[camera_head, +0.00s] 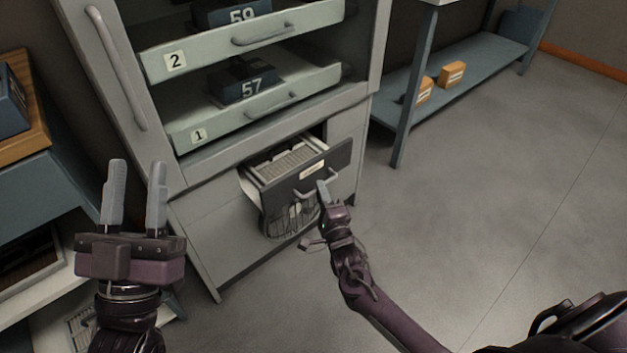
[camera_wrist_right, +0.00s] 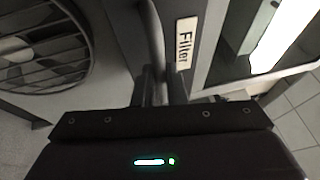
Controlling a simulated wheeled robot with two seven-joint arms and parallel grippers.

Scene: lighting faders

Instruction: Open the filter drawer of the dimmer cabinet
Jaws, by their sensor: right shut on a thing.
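The dimmer cabinet (camera_head: 215,245) stands in the middle of the head view. Its dark-fronted filter drawer (camera_head: 311,179) is low down and stands out from the cabinet front, with a pale slatted filter (camera_head: 287,163) showing inside. My right gripper (camera_head: 323,190) is shut on the drawer's handle (camera_head: 333,178). In the right wrist view the fingers (camera_wrist_right: 164,85) close around the handle bar (camera_wrist_right: 152,35), beside the label "Filter" (camera_wrist_right: 186,42). My left gripper (camera_head: 136,190) is open and empty, left of the cabinet, with its fingers pointing up.
A round fan grille (camera_head: 286,223) sits below the drawer. Numbered shelf trays (camera_head: 255,115) holding dark modules are above it. A blue shelf rack (camera_head: 450,85) with orange boxes stands to the right. A bench (camera_head: 40,190) is at the left. The floor at right is clear.

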